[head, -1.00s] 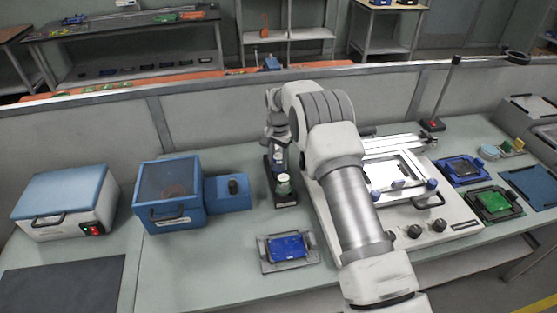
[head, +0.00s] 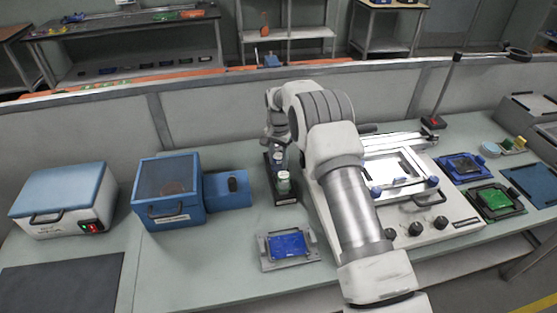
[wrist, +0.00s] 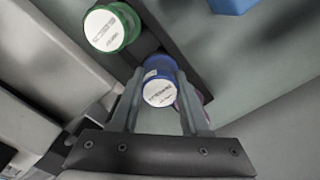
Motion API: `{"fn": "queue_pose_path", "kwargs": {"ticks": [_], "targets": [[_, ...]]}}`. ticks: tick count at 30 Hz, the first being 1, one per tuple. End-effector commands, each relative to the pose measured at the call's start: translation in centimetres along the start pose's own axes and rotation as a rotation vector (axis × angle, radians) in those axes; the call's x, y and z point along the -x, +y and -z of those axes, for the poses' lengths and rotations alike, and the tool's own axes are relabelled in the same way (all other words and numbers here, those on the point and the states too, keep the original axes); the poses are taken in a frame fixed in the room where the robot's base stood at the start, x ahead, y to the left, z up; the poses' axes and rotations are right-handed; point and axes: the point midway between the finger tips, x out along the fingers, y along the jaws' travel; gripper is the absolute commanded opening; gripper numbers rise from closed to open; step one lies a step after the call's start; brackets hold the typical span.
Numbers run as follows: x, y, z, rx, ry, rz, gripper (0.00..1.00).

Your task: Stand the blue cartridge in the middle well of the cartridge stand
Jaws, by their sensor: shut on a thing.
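The blue cartridge (wrist: 160,88) is upright between the two fingers of my gripper (wrist: 160,76), which is shut on it in the wrist view. The dark cartridge stand (wrist: 190,55) lies under and beside it; I cannot tell whether the blue cartridge's base is down in the middle well. A green cartridge (wrist: 112,27) stands in the stand at the upper left of the wrist view. A pinkish thing shows partly behind the right finger. In the head view the stand (head: 288,201) holds the green cartridge (head: 284,185) at its near end, and my arm hides part of the rest.
A blue box (head: 168,205) with a side block (head: 230,188) stands left of the stand. A blue board in a grey holder (head: 262,262) lies in front. A white fixture (head: 440,238) is close on the right. Some bare bench lies between the stand and side block.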

Motion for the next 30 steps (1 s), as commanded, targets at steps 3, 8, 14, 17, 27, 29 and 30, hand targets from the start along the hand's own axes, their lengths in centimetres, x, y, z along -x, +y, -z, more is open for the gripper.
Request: {"fn": "queue_pose_path", "kwargs": {"ticks": [3,8,14,17,27,29,30], "targets": [[-0.13,-0.03,0.02,0.0,0.001,0.001,0.0],[-0.09,-0.03,0.02,0.0,0.001,0.001,0.0],[-0.08,-0.04,0.02,0.0,0.001,0.001,0.55],[-0.09,-0.03,0.01,0.0,0.001,0.001,0.73],[-0.22,0.02,-0.03,0.0,-0.001,-0.001,0.66],[-0.21,0.01,-0.03,0.0,-0.001,-0.001,0.58],[-0.2,0.01,-0.03,0.0,-0.001,-0.001,0.58]]}}
